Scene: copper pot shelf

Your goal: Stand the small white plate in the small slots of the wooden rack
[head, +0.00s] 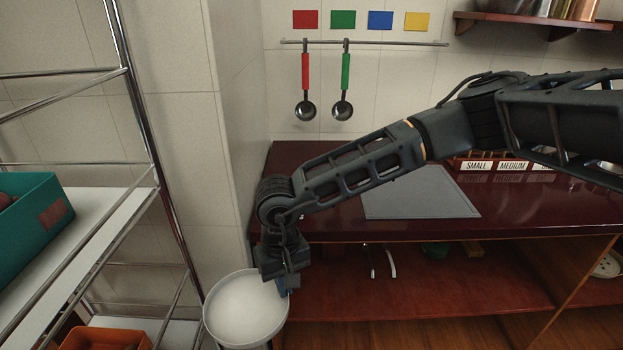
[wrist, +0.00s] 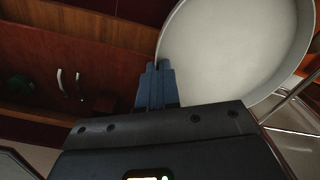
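The white plate (head: 243,312), round with a raised rim, lies nearly flat at the bottom of the head view, left of the counter. My gripper (head: 285,289) points down at its right edge. In the wrist view, the blue fingers (wrist: 157,78) are close together with the near edge of the plate (wrist: 240,50) between them. Dark leg-like pieces show below the plate; I cannot tell whether it rests on them. On the counter, a wooden board with SMALL and MEDIUM labels (head: 490,167) shows behind my arm. The rack's slots are hidden.
A grey mat (head: 420,194) lies on the dark red counter (head: 325,222). An open shelf with pot lids and handles (head: 383,262) is below. A metal shelf unit (head: 140,110) with a teal bin (head: 30,222) and an orange bin (head: 105,339) stands left. Two ladles (head: 305,108) hang on the wall.

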